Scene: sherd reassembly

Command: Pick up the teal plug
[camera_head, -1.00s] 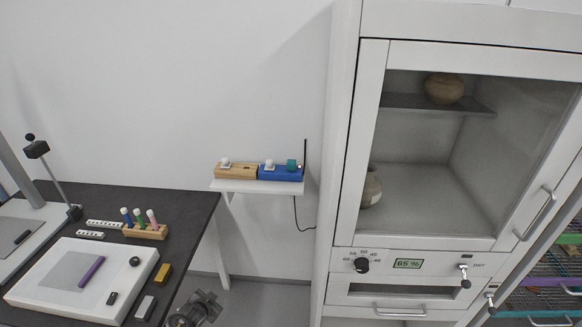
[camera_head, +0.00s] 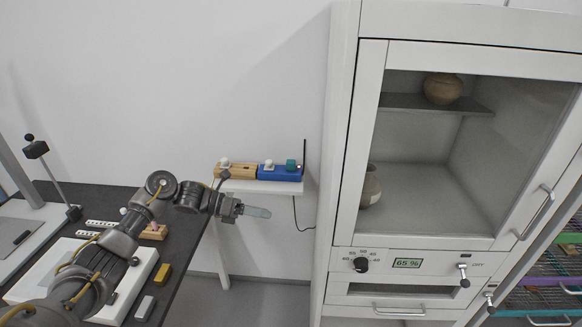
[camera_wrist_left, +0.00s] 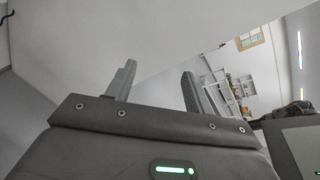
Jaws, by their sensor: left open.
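The teal plug (camera_head: 291,164) sits at the right end of a blue socket block (camera_head: 272,173) on a small white wall shelf (camera_head: 262,187). My left gripper (camera_head: 262,212) is in front of and below the shelf, left of and lower than the plug, apart from it. In the left wrist view the two fingers of my left gripper (camera_wrist_left: 155,85) stand apart with nothing between them. The plug does not show in the left wrist view. My right gripper is not in view.
A wooden block (camera_head: 235,171) with a white plug stands left of the blue block. A thin black rod (camera_head: 305,155) rises at the shelf's right end. A white cabinet (camera_head: 345,150) with a glass door stands to the right. A dark table (camera_head: 190,215) is at left.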

